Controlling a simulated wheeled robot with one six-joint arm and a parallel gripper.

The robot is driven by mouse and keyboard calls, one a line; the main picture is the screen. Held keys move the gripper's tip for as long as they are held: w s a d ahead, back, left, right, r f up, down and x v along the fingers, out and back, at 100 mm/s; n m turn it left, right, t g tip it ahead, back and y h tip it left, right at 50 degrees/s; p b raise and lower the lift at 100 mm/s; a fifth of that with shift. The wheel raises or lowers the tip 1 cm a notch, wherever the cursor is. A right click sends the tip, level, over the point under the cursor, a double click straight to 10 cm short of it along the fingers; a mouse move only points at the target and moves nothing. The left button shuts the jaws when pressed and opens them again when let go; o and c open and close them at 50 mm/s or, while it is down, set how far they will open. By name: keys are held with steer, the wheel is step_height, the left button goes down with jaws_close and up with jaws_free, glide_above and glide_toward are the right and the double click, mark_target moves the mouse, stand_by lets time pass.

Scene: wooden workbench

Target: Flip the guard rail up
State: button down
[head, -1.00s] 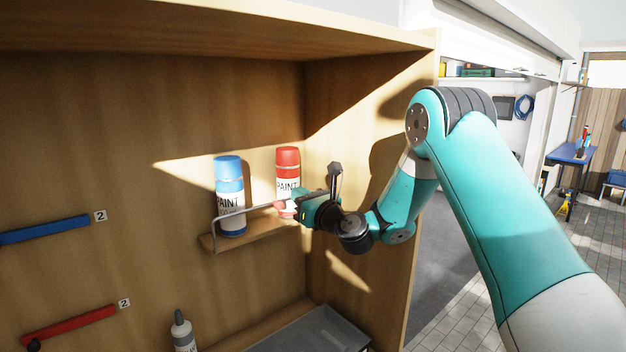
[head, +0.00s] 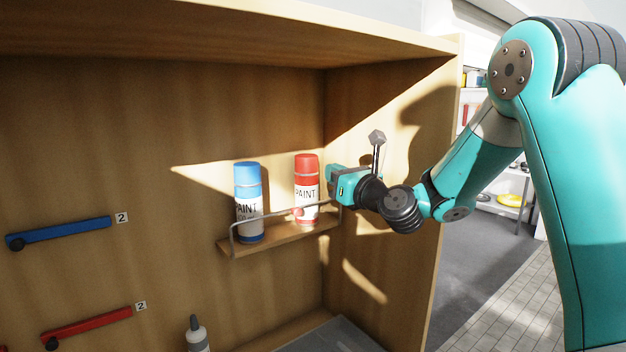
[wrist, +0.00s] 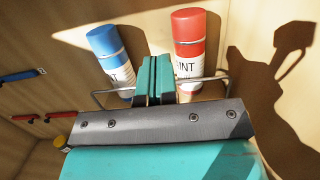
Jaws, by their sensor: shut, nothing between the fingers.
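In the wrist view the rail (wrist: 110,91) runs behind my fingers. A blue paint can (head: 248,202) and a red paint can (head: 307,190) stand upright on the shelf behind it. My gripper (head: 332,175) is shut and empty, just right of the red can. In the wrist view its fingertips (wrist: 154,60) are together and hide part of the rail.
A wooden side wall (head: 385,260) stands close on the right of the shelf. Blue (head: 60,233) and red (head: 88,327) bars numbered 2 are on the back panel. A bottle (head: 197,336) and a grey tray (head: 335,338) are below.

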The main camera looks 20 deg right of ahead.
steer(key=s+a+f+n+g+y+b, duration=0.2)
steer(key=s+a+f+n+g+b, duration=0.3)
steer(key=s+a+n, duration=0.4)
steer(key=s+a+f+n+g+y+b, duration=0.4)
steer(key=a+f+n, duration=0.3)
steer(key=n, duration=0.4)
steer(key=s+f+n+g+h+b, duration=0.3)
steer(key=s+f+n+g, duration=0.2)
steer(key=s+n, duration=0.5)
steer(key=s+d+f+n+g+h+b, duration=0.1)
steer(key=s+f+n+g+h+b, duration=0.2)
steer(key=s+f+n, duration=0.6)
steer(key=s+n+g+b, duration=0.1)
steer(key=s+g, duration=0.1)
steer(key=s, duration=0.2)
steer(key=shift+s+f+h+b, duration=0.3)
steer(key=shift+s+f, duration=0.1)
